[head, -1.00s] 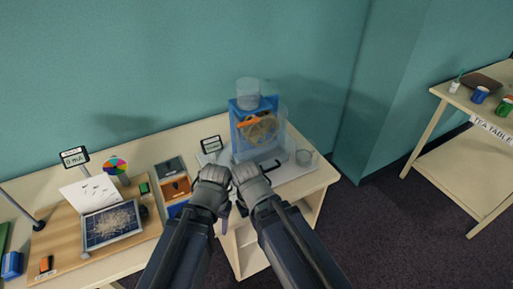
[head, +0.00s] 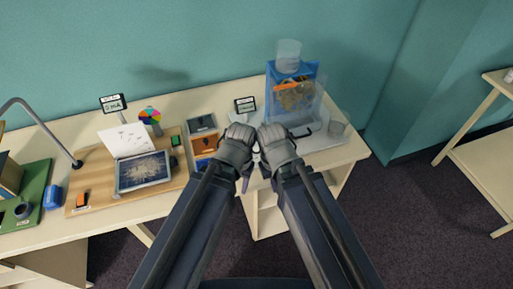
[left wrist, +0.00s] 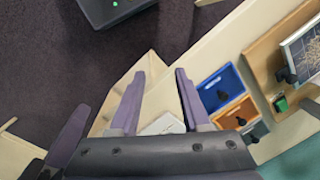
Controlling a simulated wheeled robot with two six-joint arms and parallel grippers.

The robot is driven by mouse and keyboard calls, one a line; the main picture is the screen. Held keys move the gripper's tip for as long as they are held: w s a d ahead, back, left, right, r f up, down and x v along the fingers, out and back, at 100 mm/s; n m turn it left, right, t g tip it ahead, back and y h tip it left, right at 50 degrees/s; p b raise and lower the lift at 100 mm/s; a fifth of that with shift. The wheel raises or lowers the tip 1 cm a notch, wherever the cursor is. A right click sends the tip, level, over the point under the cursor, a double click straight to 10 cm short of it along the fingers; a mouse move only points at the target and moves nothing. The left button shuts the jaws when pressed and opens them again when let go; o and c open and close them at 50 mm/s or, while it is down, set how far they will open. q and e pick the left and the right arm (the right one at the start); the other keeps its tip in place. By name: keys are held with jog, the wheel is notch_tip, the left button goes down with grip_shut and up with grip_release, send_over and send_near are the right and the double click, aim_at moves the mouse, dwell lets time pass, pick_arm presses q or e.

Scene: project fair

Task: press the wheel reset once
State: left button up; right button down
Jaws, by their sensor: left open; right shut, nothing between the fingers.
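The water wheel rig (head: 292,88), a blue stand with a tan wheel, an orange part and a clear tank on top, stands at the right end of the bench. A small display (head: 245,104) stands at its left. I cannot make out a reset button. My left gripper (head: 243,170) is at the bench front, before the rig; in the left wrist view its purple fingers (left wrist: 160,73) are apart, with a pale flat thing (left wrist: 163,126) beyond them. My right gripper (head: 270,170) is beside it, shut and empty, its fingertips mostly hidden by my arm.
Blue and orange trays (left wrist: 221,88) lie left of my grippers on the bench. Further left are a wooden board (head: 88,192) with a solar panel (head: 143,171), a colour disc (head: 150,115) and a lamp (head: 40,130). Another table (head: 490,170) stands at the right, across open floor.

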pick_arm(q)
grip_shut()
dwell(1.5)
